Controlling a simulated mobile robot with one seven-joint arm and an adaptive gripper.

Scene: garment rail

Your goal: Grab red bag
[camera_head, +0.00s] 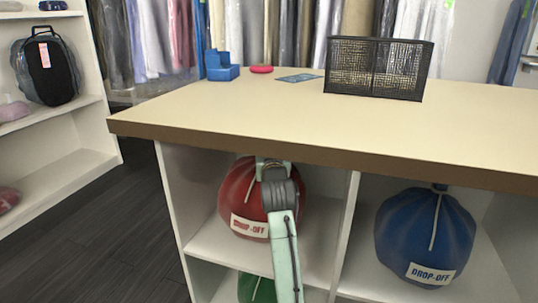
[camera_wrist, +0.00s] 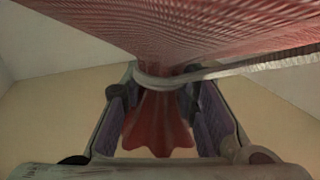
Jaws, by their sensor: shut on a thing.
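The red bag (camera_head: 238,190) with a white "DROP-OFF" label sits in the upper left cubby of the counter. My arm reaches into this cubby, and my gripper (camera_head: 262,166) is at the bag's top, partly hidden by my own wrist. In the wrist view the red bag (camera_wrist: 160,40) fills the upper part, with a pale tie around its neck. My gripper (camera_wrist: 160,112) has its two fingers on either side of the gathered neck, just by the tie, and is shut on it. The contact points are partly hidden in shadow.
The counter top (camera_head: 230,115) overhangs the cubbies just above my gripper. A blue bag (camera_head: 425,235) sits in the right cubby, and a green bag (camera_head: 257,288) shows below. A black mesh basket (camera_head: 378,68) and a blue holder (camera_head: 221,67) stand on top.

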